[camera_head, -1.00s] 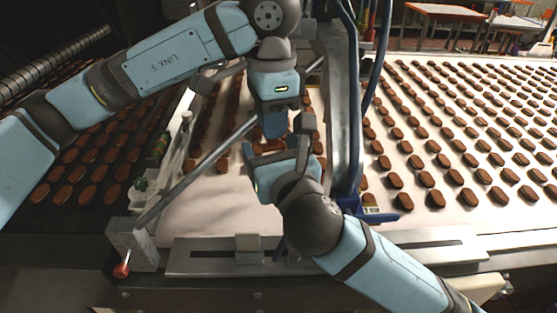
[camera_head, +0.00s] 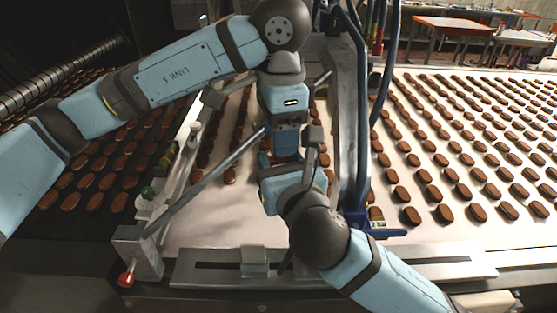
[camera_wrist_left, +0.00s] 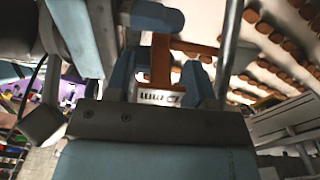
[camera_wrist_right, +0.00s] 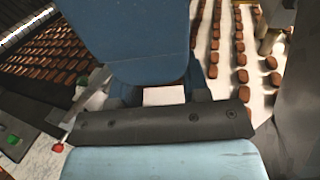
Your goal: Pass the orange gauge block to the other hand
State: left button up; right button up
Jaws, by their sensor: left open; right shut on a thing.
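The orange gauge block (camera_wrist_left: 160,60) shows in the left wrist view as an upright orange bar with a flange at its top. A pale strip with dark markings lies at its near end. My left gripper (camera_head: 287,145) reaches down from above; its blue fingers are open, one on each side of the block, with gaps beside it. My right gripper (camera_head: 290,168) comes up from below, facing the left one, and is shut on the block. The hands hide most of the block in the head view. In the right wrist view, the left hand (camera_wrist_right: 135,40) blocks the area ahead.
A white conveyor (camera_head: 205,225) with rows of brown biscuits lies below and to the right. A grey diagonal rod (camera_head: 215,165) passes left of the hands. A blue-hosed column (camera_head: 345,130) stands close on their right. A metal rail (camera_head: 330,268) runs along the front.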

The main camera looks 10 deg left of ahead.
pick_arm(q)
notch_tip(320, 180, up, 19)
jog(key=d+n+h, duration=0.2)
jog(key=n+h, duration=0.3)
jog(key=h, duration=0.1)
jog(key=s+a+f+m+t+h, duration=0.1)
jog(key=s+a+f+m+h, duration=0.4)
jog(key=f+m+h, duration=0.5)
jog(key=s+a+f+m+t+h, duration=0.25)
jog(key=s+f+m+h, duration=0.35)
jog(key=f+m+h, duration=0.3)
jog(key=s+d+f+n+t+y, duration=0.1)
jog(key=d+f+n+t+y, duration=0.25)
jog(key=f, duration=0.85)
jog(key=s+d+f+n+t+y, duration=0.15)
jog(key=d+f+n+y, duration=0.3)
jog(key=f, duration=0.75)
jog(key=s+d+f+n+t+y, duration=0.1)
jog(key=d+f+n+t+y, duration=0.3)
jog(key=f, duration=0.8)
jog(key=s+a+f+n+g+y, duration=0.1)
jog(key=s+a+f+n+y, duration=0.1)
jog(key=a+f+n+y, duration=0.3)
jog(key=s+a+f+n+y, duration=0.2)
jog(key=a+f+n+y, duration=0.2)
jog(key=a, duration=0.6)
notch_tip(320, 180, down, 2)
jog(key=shift+a+f+n+g+y, duration=0.25)
jog(key=shift+a+n+g+y, duration=0.15)
jog(key=shift+n, duration=0.7)
